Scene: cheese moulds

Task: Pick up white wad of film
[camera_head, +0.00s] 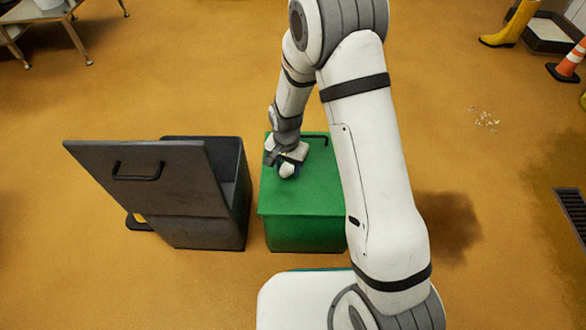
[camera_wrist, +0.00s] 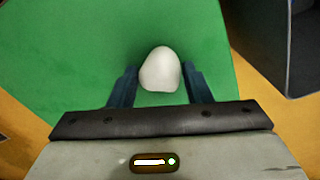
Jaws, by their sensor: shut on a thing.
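The white wad of film (camera_wrist: 160,71) is a smooth, rounded white lump between the two blue fingers of my gripper (camera_wrist: 160,88) in the wrist view. My gripper is shut on it. In the head view the wad (camera_head: 287,170) shows just below my gripper (camera_head: 283,164), over the top of a green box (camera_head: 310,195). I cannot tell whether the wad touches the box top or is a little above it.
A dark grey bin (camera_head: 210,232) with its handled lid (camera_head: 135,185) raised stands close to the left of the green box. Orange floor lies around. Pale crumbs (camera_head: 485,120) and a drain grate (camera_head: 573,210) are at the right.

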